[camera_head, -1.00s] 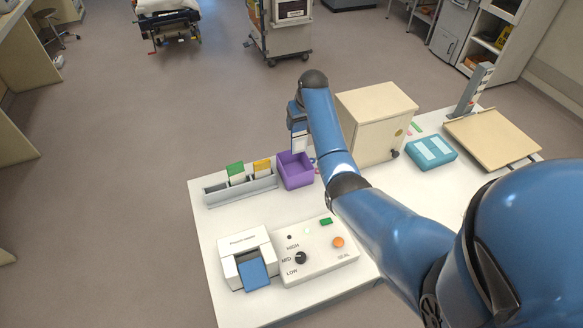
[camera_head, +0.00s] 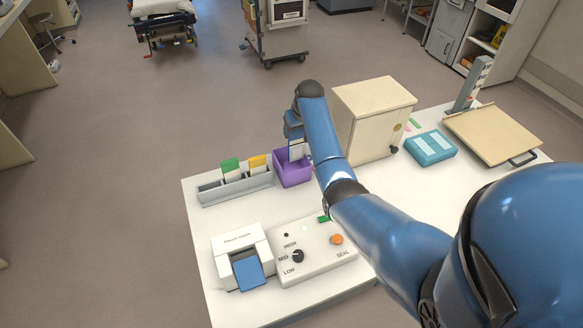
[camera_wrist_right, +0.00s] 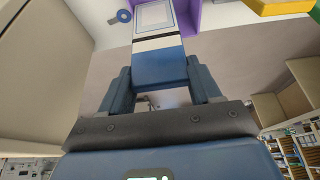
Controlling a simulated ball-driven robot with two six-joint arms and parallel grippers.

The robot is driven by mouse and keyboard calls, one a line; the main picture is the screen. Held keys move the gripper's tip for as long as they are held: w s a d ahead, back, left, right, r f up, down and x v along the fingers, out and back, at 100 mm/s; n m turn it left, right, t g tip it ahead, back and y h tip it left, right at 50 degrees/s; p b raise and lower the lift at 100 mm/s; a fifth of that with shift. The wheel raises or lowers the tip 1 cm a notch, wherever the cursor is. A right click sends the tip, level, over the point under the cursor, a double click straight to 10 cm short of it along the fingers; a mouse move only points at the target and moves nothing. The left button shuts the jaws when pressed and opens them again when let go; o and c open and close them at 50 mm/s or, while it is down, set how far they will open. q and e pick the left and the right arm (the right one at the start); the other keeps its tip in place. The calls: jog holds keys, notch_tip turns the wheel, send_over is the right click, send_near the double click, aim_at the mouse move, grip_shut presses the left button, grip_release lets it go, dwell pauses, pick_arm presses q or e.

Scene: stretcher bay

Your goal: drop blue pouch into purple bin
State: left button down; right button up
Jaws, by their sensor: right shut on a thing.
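The blue pouch (camera_head: 297,151), with a white panel, hangs from my right gripper (camera_head: 294,133). Its lower part overlaps the opening of the purple bin (camera_head: 292,177) in the head view. In the right wrist view the pouch (camera_wrist_right: 160,66) is between the two fingers of the right gripper (camera_wrist_right: 160,80), its blue end nearest me. Part of the purple bin (camera_wrist_right: 210,14) shows behind it there. I cannot tell how deep the pouch sits in the bin. My left gripper is not in view.
A grey rack (camera_head: 235,190) with green and yellow cards stands left of the bin. A beige cabinet (camera_head: 371,125) stands close on its right. The sealer (camera_head: 240,245) and control panel (camera_head: 315,255) are in front. A teal case (camera_head: 430,148) lies to the right.

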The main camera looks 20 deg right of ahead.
jog(key=o, duration=1.5)
jog(key=shift+w+f, duration=0.1)
jog(key=b+v, duration=0.2)
jog(key=v, duration=0.9)
jog(key=shift+b, duration=0.35)
